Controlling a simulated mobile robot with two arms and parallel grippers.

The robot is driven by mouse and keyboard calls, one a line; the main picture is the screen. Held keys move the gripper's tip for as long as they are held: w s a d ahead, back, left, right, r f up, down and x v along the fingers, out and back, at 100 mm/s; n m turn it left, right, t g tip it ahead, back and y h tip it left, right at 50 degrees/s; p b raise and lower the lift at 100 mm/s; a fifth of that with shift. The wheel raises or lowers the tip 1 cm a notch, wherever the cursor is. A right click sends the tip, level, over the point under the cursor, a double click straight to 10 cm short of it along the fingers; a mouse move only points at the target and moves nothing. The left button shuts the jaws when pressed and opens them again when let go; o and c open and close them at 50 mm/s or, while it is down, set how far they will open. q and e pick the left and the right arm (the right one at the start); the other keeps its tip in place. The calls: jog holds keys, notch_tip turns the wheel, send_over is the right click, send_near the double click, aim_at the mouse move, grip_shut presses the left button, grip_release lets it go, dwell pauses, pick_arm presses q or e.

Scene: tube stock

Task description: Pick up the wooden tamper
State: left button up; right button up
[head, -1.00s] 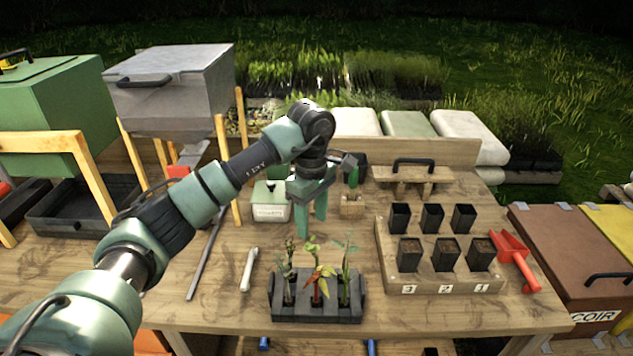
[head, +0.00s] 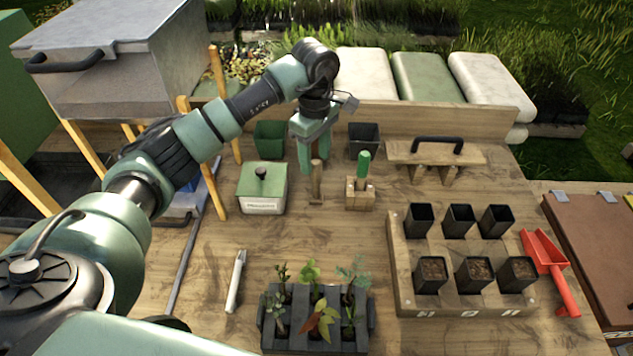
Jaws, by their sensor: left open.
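The wooden tamper (head: 316,184) is a small upright brown peg on the bench, near the middle of the head view. My left gripper (head: 314,163) points down over it from behind the green-lidded box and the wooden block. Its jaws are open, with the fingertips near the tamper's top, one to each side in the picture. I cannot tell whether either finger touches the tamper. The tamper's upper end is partly hidden by the gripper. My right gripper is not in view.
A green-lidded box (head: 262,188) stands left of the tamper, a wooden block (head: 360,199) with a green-handled tool right. Behind are a green pot (head: 269,140) and black pot (head: 363,140). A seedling tray (head: 268,338) is in front. Bare bench lies between.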

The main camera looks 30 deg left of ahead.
aim_at(316, 182)
pick_arm(q)
notch_tip(316, 182, down, 4)
jog(key=shift+d+r+p, duration=0.1)
jog(key=shift+r+p, duration=0.05)
jog(key=shift+p, duration=0.9)
jog(key=shift+f, duration=0.5)
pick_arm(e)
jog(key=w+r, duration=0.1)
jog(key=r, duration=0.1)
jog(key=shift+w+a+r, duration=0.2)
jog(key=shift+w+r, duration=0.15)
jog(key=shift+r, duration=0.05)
pick_arm(q)
grip_shut()
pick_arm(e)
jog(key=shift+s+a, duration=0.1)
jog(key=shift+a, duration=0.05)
pick_arm(q)
jog(key=shift+w+r, duration=0.1)
jog(key=shift+r, duration=0.05)
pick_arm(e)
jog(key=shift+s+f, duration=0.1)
